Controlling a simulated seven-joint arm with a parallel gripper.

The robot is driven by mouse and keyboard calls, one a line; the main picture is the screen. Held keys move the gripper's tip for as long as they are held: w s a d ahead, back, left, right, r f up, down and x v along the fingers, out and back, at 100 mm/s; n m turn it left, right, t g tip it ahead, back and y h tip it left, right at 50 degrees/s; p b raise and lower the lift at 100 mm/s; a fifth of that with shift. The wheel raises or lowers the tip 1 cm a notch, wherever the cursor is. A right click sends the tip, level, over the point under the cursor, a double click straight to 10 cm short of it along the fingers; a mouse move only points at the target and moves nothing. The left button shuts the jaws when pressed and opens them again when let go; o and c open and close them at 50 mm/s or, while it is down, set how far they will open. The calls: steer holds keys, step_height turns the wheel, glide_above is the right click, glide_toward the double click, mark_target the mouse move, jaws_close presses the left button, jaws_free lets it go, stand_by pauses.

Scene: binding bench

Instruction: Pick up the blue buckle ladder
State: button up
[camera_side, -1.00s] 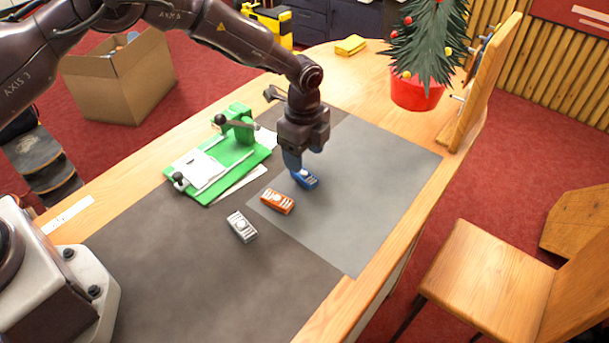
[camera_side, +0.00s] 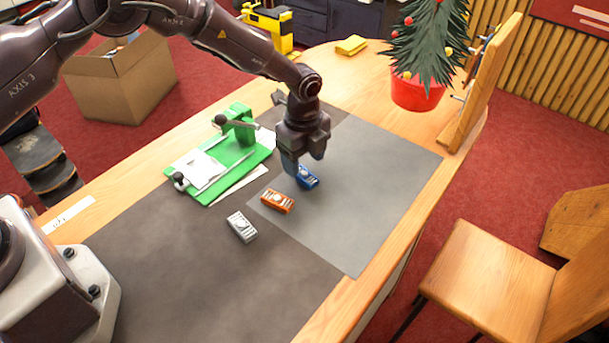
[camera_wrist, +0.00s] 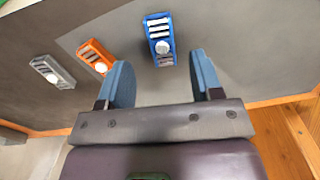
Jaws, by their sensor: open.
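The blue buckle ladder (camera_side: 307,178) lies on the grey mat, partly hidden by my gripper in the side view. In the wrist view the blue buckle ladder (camera_wrist: 160,40) lies ahead of and between the two blue fingertips, with nothing gripped. My gripper (camera_side: 304,168) points down at the blue ladder, just over it in the side view. In the wrist view my gripper (camera_wrist: 160,72) is open with a wide gap between its fingers. I cannot tell whether a finger touches the ladder.
An orange buckle ladder (camera_side: 277,201) lies close beside the blue one, and a grey one (camera_side: 242,227) lies farther toward the front left. A green clamp board (camera_side: 207,184) stands to the left. The mat (camera_side: 370,190) right of the blue ladder is clear.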

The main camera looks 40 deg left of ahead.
mark_target(305, 172)
step_height(305, 172, down, 4)
steer(key=shift+w, duration=0.15)
steer(key=c, duration=1)
steer(key=shift+r, duration=0.15)
